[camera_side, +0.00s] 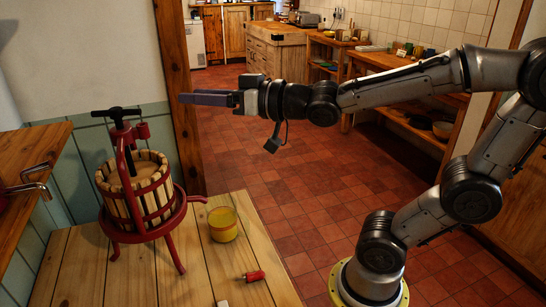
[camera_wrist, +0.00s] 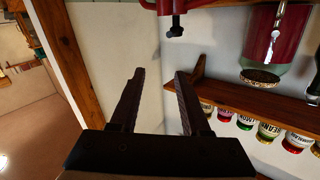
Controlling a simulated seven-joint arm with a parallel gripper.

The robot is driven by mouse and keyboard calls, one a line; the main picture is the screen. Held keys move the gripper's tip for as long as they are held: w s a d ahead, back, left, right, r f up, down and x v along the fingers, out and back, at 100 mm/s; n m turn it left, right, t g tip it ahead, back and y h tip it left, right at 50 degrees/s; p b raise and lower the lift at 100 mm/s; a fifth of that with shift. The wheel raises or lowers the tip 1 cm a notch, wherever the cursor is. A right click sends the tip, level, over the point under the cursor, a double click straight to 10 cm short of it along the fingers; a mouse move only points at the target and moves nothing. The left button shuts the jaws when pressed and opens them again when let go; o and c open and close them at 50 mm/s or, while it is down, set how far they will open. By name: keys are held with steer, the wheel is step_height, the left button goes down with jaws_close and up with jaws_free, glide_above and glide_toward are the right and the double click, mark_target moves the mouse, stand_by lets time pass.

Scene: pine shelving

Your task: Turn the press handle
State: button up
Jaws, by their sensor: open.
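The press (camera_side: 140,195) stands on the pine table at the left of the side view, a slatted wooden basket in a red metal frame on legs. Its black T-shaped press handle (camera_side: 116,113) tops the screw above the basket. My gripper (camera_side: 182,98) is in the air to the right of the handle, slightly higher in the picture, with its fingers pointing left. It is apart from the handle and empty. In the wrist view, the two dark fingers (camera_wrist: 156,76) stand apart with nothing between them. The press handle cannot be surely made out in that view.
A wooden post (camera_side: 176,90) rises behind my gripper. The wrist view shows a wall shelf (camera_wrist: 245,105) with several jars and a red fitting (camera_wrist: 172,8) above.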

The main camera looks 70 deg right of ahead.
steer(key=s+d+f+g+h, duration=0.2)
steer(key=s+f+g, duration=0.5)
steer(key=s+f, duration=0.4)
steer(key=shift+s+d+f+m+g+h, duration=0.25)
steer(key=shift+s+d+m+h, duration=0.2)
steer(key=shift+s, duration=0.5)
